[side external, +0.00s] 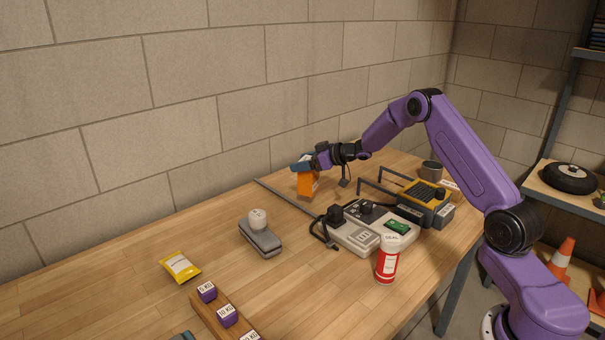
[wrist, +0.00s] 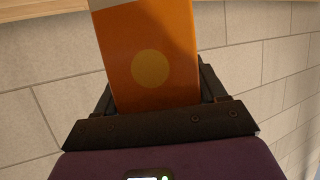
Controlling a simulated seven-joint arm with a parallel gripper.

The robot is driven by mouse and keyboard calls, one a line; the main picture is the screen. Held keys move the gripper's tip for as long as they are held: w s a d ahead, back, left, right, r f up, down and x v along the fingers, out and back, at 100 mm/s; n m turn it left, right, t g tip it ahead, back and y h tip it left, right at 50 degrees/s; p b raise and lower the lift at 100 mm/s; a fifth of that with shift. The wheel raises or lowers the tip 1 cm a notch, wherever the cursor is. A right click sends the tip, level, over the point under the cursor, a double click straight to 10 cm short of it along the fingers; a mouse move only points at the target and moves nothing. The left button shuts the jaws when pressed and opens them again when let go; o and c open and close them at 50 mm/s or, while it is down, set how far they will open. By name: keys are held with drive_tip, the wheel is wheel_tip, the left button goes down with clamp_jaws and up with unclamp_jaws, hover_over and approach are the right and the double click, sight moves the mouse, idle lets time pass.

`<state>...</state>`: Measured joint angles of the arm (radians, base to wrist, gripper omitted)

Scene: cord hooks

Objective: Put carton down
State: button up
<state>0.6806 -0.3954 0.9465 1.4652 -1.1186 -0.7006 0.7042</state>
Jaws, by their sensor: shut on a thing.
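The carton (side external: 307,185) is orange with a pale end, and stands about upright over the back part of the wooden table near the wall. My gripper (side external: 306,165) is shut on its upper part, reaching in from the right. In the wrist view the carton (wrist: 152,75) fills the space between the two dark fingers, with a yellow round spot on its face. I cannot tell whether the carton's lower end touches the table.
A thin grey rail (side external: 285,198) lies close by the carton. To the right are a pale device (side external: 365,235) with cords, a yellow-and-black unit (side external: 425,196) and a red-and-white canister (side external: 387,262). A grey case (side external: 260,238) and yellow packet (side external: 180,267) lie nearer. The table left of the carton is clear.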

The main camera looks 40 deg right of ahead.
drive_tip(key=shift+w+f, duration=0.3)
drive_tip(key=shift+w+d+f, duration=0.1)
drive_tip(key=shift+w+f, duration=0.1)
drive_tip(key=shift+f, duration=1.55)
drive_tip(key=shift+f, duration=0.15)
drive_tip(key=o, duration=1.3)
